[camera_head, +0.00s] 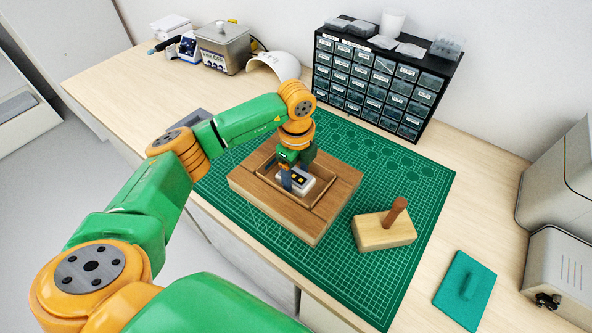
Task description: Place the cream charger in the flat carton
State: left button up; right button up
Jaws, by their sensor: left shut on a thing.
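The flat carton (322,213) is a low brown box with a wood-like surface and a shallow sunken opening, on the green mat. The cream charger (308,184) is a small pale block with dark and yellow marks on top. It is at the carton's opening, inside its outline as seen from above. My left gripper (296,174) points down over the opening, shut on the charger. The fingers partly cover the charger, and I cannot tell whether it touches the carton floor. My right gripper is not in view.
The green cutting mat (400,290) has free room in front of the carton. A wooden block with an upright peg (385,229) stands to the right. A teal pad with a handle (465,290) lies farther right. A black drawer cabinet (380,80) stands behind.

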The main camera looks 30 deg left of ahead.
aim_at(296, 175)
pick_arm(q)
jog(key=shift+f, duration=0.1)
jog(key=o, duration=1.2)
jog(key=shift+c, duration=0.2)
jog(key=shift+r, duration=0.25)
notch_tip(296, 175, up, 7)
jog(key=shift+b, duration=1.15)
notch_tip(296, 175, up, 5)
jog(key=shift+f+p, duration=0.1)
jog(key=shift+p, duration=0.35)
